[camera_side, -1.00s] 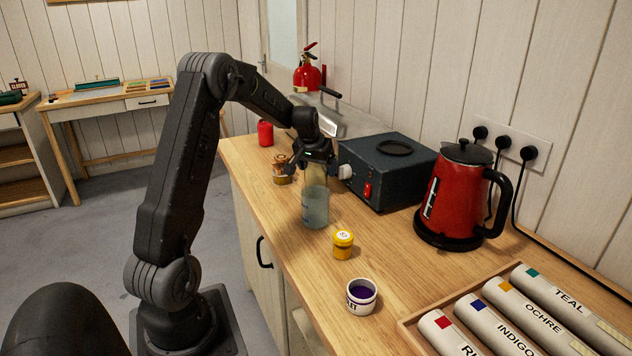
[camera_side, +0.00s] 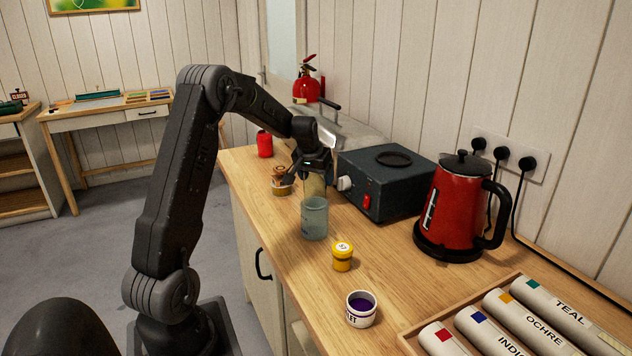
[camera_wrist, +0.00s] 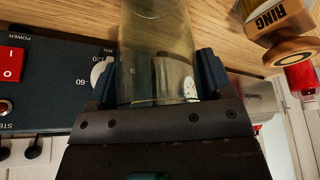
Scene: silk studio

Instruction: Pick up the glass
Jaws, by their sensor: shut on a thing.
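The glass (camera_side: 314,222) is a clear, greyish cylinder upright on the wooden counter in the side view. A tan-tinted see-through section (camera_side: 314,187) rises above its rim to my gripper (camera_side: 316,166); I cannot tell if both are one piece. In the wrist view, the fingers of my gripper (camera_wrist: 160,85) close in from both sides on a clear glass cylinder (camera_wrist: 155,50). The gripper is shut on it near its upper end. No gap under the glass is visible in the side view.
A yellow jar (camera_side: 342,257) and a purple paint pot (camera_side: 361,309) stand in front. A red kettle (camera_side: 452,210) stands farther right.

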